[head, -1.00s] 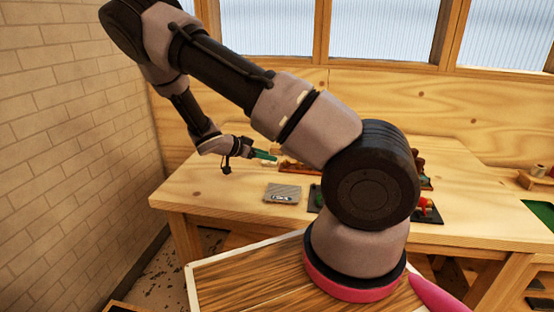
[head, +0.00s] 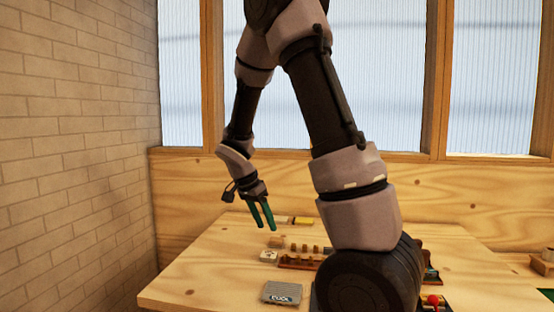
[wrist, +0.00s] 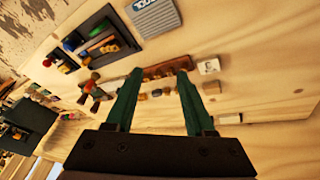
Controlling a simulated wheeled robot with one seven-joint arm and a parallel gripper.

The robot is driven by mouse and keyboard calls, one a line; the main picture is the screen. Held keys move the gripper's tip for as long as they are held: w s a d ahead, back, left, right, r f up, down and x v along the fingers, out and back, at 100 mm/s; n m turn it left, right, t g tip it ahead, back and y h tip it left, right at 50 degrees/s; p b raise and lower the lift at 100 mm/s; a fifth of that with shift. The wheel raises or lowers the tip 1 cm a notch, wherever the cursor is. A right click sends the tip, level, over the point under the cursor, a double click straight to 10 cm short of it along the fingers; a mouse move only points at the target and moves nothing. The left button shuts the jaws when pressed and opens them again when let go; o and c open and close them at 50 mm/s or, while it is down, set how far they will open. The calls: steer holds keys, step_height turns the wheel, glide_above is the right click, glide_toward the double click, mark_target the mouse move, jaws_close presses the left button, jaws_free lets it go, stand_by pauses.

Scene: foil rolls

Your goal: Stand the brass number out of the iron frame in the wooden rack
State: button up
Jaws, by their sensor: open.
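My gripper (head: 262,216) hangs above the back left of the bench in the head view, its two green fingers apart and nothing between them. In the wrist view, my gripper (wrist: 156,72) spans a long reddish-brown wooden rack (wrist: 168,67). The rack also shows in the head view (head: 298,264), lying below and right of the fingertips, partly behind my arm. A dark frame or tray (wrist: 105,40) with small yellowish pieces in it lies at the upper left of the wrist view; it may be the iron frame. I cannot pick out the brass number for certain.
A grey plate with raised characters (head: 282,292) lies nearer the front; it shows at the wrist view's top (wrist: 156,16). A pale marked block (head: 268,256) sits left of the rack. Small wooden pieces stand behind the rack. The bench's left side is clear; a brick wall (head: 80,150) borders it.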

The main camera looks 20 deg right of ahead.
steer(key=s+a+r+n+t+y, duration=0.1)
steer(key=s+r+n+t+y, duration=0.2)
steer(key=s+r, duration=0.5)
steer(key=s+a+r+n+t+y, duration=0.2)
steer(key=s+r+n, duration=0.4)
steer(key=s+r, duration=0.3)
step_height(320, 180, up, 4)
steer(key=shift+s+a+r+t+y, duration=0.25)
steer(key=shift+t+y, duration=0.35)
steer(key=shift+t, duration=0.5)
steer(key=shift+d, duration=0.1)
